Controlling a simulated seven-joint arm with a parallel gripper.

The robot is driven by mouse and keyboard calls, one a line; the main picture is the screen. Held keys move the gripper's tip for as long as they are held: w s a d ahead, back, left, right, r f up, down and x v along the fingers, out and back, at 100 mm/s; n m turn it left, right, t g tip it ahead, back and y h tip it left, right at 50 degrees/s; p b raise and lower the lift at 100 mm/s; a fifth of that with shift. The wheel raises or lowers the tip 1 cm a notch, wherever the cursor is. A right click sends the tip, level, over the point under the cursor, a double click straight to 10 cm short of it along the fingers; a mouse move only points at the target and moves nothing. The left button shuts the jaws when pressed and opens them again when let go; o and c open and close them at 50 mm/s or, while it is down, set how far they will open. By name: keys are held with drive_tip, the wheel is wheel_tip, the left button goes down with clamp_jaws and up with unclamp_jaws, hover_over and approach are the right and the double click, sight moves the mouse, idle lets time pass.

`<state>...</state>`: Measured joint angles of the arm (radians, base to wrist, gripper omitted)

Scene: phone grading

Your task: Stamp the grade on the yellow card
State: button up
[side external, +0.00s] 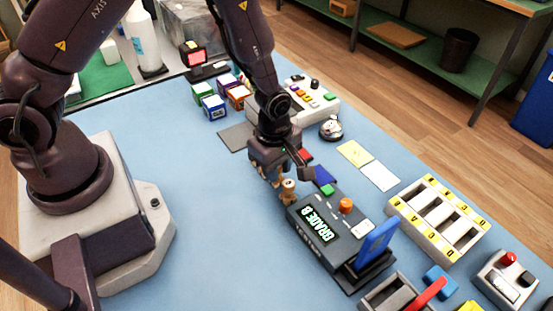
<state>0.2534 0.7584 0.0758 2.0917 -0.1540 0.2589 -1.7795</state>
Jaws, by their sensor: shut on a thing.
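The yellow card (355,153) lies flat on the blue mat, right of my gripper, with a white card (380,176) beside it. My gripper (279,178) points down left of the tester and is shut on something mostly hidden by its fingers. A small tan, round-topped piece that looks like a stamp (288,191) shows at the fingertips; whether it is the held thing is hard to tell. The tester (328,228) has a green-lit screen reading "GRADE B" and an orange knob. A blue phone-like slab (376,241) stands tilted at its right end.
Red (305,155) and blue (324,175) pads lie near my gripper. A silver bell (330,128) and a button console (312,99) stand behind. A yellow-labelled slotted rack (438,218) is right. Coloured boxes (214,106) stand back left. The mat's left-centre is clear.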

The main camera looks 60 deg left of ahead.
drive_tip(key=shift+f, duration=0.65)
idle(0.4)
drive_tip(key=o, duration=0.9)
drive_tip(key=shift+c, duration=0.2)
wheel_tip(320, 180, up, 13)
drive_tip(key=s+a+r+m+t, duration=0.2)
drive_tip(key=s+a+r+m, duration=0.1)
drive_tip(key=s+r+m, duration=0.4)
drive_tip(key=s+a+r+m+t, duration=0.3)
drive_tip(key=s+r+m, duration=0.4)
drive_tip(key=r+m, duration=0.5)
drive_tip(key=shift+s+r+m, duration=0.2)
drive_tip(key=shift+r+m, duration=0.05)
drive_tip(key=shift+m, duration=0.15)
